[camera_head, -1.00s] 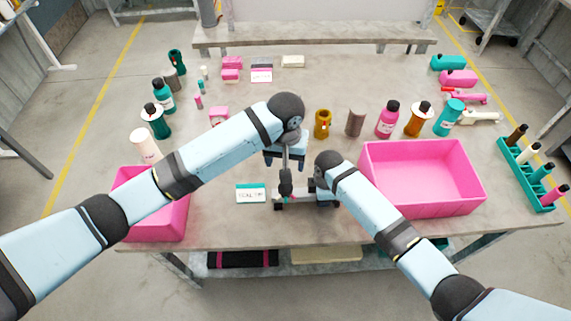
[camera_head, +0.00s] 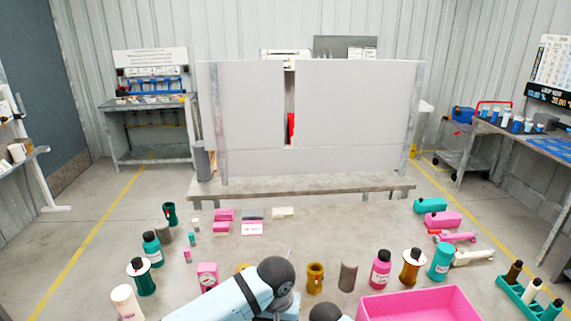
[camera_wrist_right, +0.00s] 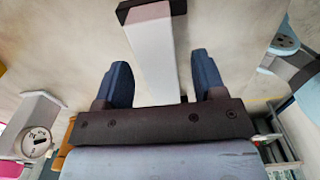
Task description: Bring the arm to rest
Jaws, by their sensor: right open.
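My right gripper (camera_wrist_right: 161,80) shows in the right wrist view with its two dark blue fingers spread wide apart. A long pale object with a dark end (camera_wrist_right: 152,50) lies between and beyond the fingers; I cannot tell if it touches them. In the head view my left arm (camera_head: 225,300) reaches in from the bottom edge, and its gripper is below the picture. Only the top of my right arm (camera_head: 326,313) shows at the bottom edge.
A pink bin (camera_head: 420,306) stands front right, beside a teal rack (camera_head: 524,292) of small bottles. Several bottles, such as a pink one (camera_head: 381,269), stand on the table. A grey panel (camera_head: 355,105) rises at the back.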

